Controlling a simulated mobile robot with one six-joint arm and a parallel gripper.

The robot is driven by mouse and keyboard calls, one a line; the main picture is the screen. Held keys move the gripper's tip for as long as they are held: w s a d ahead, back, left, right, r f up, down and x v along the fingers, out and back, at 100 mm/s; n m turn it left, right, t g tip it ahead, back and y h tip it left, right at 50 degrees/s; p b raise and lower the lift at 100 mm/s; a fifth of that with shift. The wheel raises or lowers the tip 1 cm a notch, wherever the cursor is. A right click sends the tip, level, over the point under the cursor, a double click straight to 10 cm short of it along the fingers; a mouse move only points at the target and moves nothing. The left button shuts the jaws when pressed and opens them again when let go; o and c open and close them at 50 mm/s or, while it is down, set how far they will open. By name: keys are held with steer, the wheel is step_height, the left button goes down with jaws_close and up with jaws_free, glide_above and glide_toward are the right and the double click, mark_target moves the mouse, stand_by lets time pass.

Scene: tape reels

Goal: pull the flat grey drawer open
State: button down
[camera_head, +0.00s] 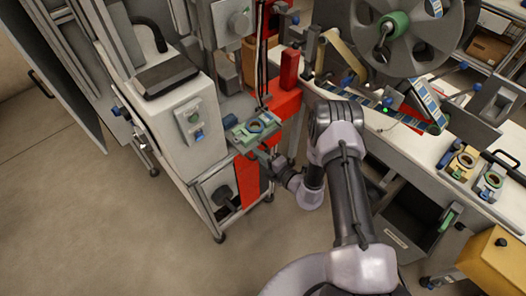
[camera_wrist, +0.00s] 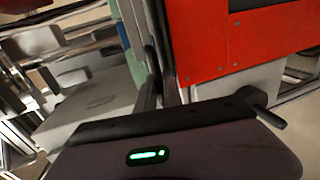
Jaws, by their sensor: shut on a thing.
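The flat grey drawer (camera_head: 238,137) sticks out from the front of the grey machine, beside the red upright. A green plate with a dark ring lies on its top. My gripper (camera_head: 264,153) is at the drawer's front edge, reaching in from below and the right. In the wrist view, my gripper (camera_wrist: 160,82) is shut, its fingers close together beside a grey and green part. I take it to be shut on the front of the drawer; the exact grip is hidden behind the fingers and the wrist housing.
The grey machine cabinet (camera_head: 180,125) stands left of the drawer. A red bracket (camera_head: 283,102) rises close on its right. A white bench (camera_head: 350,112) with a large reel (camera_head: 412,32) lies to the right. Open floor (camera_head: 130,235) spreads at lower left.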

steer(key=c, duration=1.5)
jaws_free()
steer(key=shift+s, duration=0.1)
steer(key=p+v, duration=0.3)
steer(key=v, duration=1.4)
steer(key=shift+p, duration=0.4)
steer(key=shift+d+r, duration=0.1)
steer(key=shift+d, duration=0.05)
